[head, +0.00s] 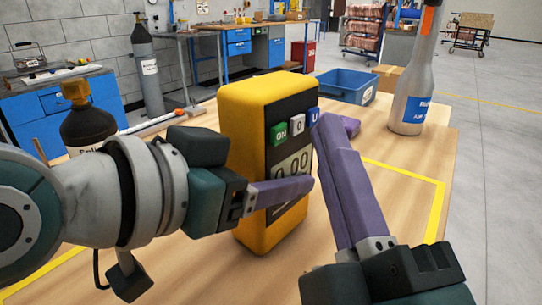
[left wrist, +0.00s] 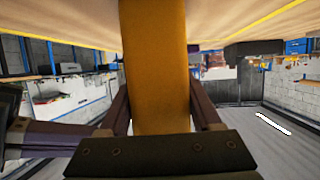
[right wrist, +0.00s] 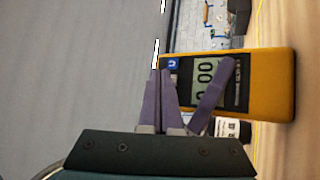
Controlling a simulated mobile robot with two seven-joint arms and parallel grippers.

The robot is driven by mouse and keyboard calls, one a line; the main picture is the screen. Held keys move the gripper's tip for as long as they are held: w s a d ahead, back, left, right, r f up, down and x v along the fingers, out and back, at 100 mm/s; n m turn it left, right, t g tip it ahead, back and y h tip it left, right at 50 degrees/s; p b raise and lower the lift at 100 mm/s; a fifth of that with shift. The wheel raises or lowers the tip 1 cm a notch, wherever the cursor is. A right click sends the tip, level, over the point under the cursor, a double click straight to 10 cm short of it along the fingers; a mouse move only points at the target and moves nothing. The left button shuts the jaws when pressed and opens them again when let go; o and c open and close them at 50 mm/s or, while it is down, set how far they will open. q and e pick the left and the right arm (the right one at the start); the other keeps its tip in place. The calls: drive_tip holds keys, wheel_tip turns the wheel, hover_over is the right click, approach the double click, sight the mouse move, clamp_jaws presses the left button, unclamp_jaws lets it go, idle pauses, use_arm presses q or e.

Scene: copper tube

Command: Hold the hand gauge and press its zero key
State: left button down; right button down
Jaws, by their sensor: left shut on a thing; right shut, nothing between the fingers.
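The yellow hand gauge (head: 240,120) stands upright in the head view; I cannot tell whether its base touches the table. Its black face has a green ON key (head: 279,132), a white 0 key (head: 298,122), a partly hidden blue U key (head: 313,114) and a display (head: 292,167) that appears to read 0.00. The left wrist view shows the gauge (left wrist: 155,70) between both fingers. My right gripper (head: 325,122) is shut and empty, fingertips beside the blue key; contact is unclear.
On the wooden table (head: 385,210) are a grey bottle (head: 412,95) at the right, a blue bin (head: 345,86) behind the gauge, and a dark bottle with a yellow cap (head: 88,128) at the left. Yellow tape marks the tabletop.

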use_arm(q)
drive_tip(key=shift+f, duration=0.3)
use_arm(e)
drive_tip(key=s+d, duration=0.4)
drive_tip(key=shift+d, duration=0.25)
idle(0.4)
use_arm(q)
drive_tip(key=c, duration=0.5)
unclamp_jaws()
drive_tip(key=o, duration=0.5)
drive_tip(key=shift+r, duration=0.2)
